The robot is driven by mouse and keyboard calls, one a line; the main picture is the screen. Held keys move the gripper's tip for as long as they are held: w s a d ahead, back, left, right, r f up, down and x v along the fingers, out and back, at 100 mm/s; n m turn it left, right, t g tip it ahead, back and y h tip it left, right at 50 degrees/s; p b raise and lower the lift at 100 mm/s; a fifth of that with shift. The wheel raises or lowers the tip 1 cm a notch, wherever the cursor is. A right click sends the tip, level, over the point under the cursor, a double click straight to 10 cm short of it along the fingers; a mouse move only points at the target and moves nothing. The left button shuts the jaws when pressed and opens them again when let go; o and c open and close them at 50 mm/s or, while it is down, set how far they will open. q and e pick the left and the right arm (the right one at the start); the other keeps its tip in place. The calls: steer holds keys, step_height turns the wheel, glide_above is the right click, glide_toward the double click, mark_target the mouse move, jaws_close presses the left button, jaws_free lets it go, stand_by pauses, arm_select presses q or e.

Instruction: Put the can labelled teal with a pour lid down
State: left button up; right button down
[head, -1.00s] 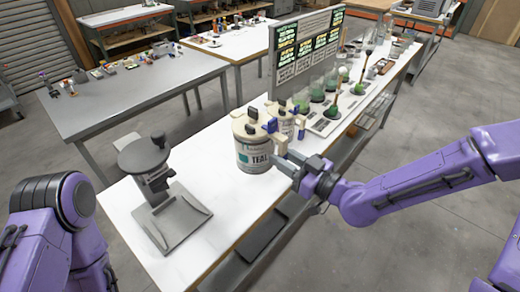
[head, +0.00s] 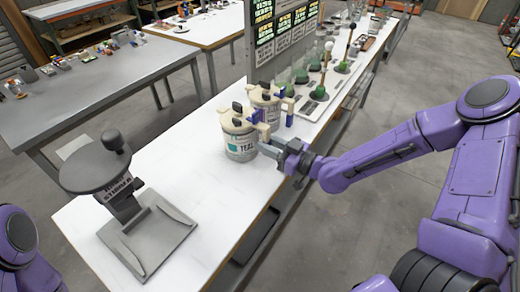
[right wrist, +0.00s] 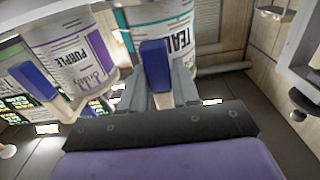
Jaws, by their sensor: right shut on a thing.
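The teal can (head: 240,146) is white with a teal label and a cream pour lid. It is upright at the bench's right edge; whether its base touches the top I cannot tell. My right gripper (head: 270,150) is at its right side, shut on the blue handle of its lid. In the right wrist view the handle (right wrist: 154,66) shows between the fingers, with the teal can (right wrist: 205,28) behind it. A similar can (head: 268,106), labelled purple in the right wrist view (right wrist: 75,58), stands just behind it. My left gripper is out of view.
A grey stirrer (head: 97,165) with a flat base stands at the bench's near left. The white bench top (head: 185,180) between it and the cans is clear. A display panel (head: 285,35) and a tray of green-bottomed vessels (head: 318,95) are beyond the cans.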

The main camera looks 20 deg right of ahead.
steer(key=shift+w+f, duration=0.1)
steer(key=shift+f, duration=0.3)
steer(key=shift+s+r, duration=0.3)
steer(key=shift+s, duration=0.1)
steer(key=shift+f, duration=0.1)
steer(key=c, duration=0.8)
jaws_free()
steer(key=shift+w+f, duration=0.1)
steer(key=shift+w, duration=0.05)
